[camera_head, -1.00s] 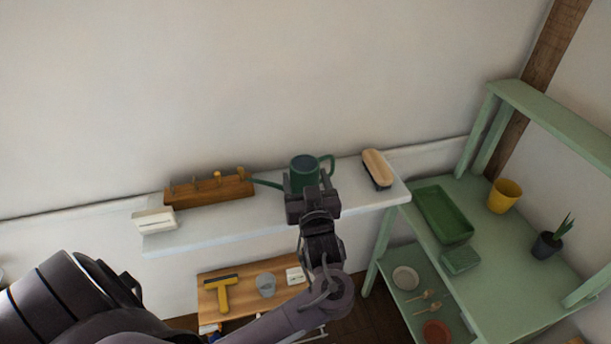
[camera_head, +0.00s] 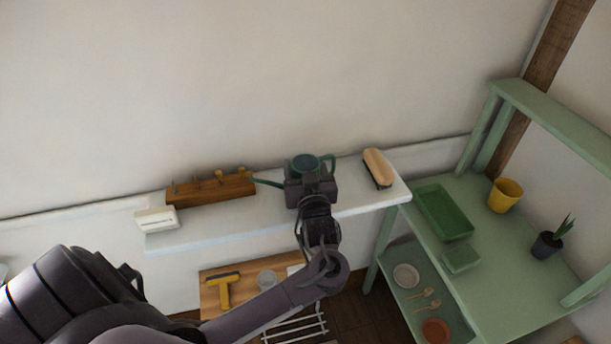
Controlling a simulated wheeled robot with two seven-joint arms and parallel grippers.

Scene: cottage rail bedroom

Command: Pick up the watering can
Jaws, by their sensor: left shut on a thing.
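The dark green watering can (camera_head: 306,162) stands upright at the white wall shelf (camera_head: 225,230). Its spout points left and its handle loop shows on the right. My left gripper (camera_head: 309,180) is in front of the can and shut on it. The gripper hides most of the can's body, its base and the fingertips, so I cannot tell whether the base touches the shelf. My right gripper is not in view.
A wooden peg rack (camera_head: 211,190) and a small white box (camera_head: 156,220) are left of the can. A brush (camera_head: 377,168) lies to its right. A green shelving unit (camera_head: 505,255) with a green tray (camera_head: 443,212) and a yellow pot (camera_head: 504,195) stands at right.

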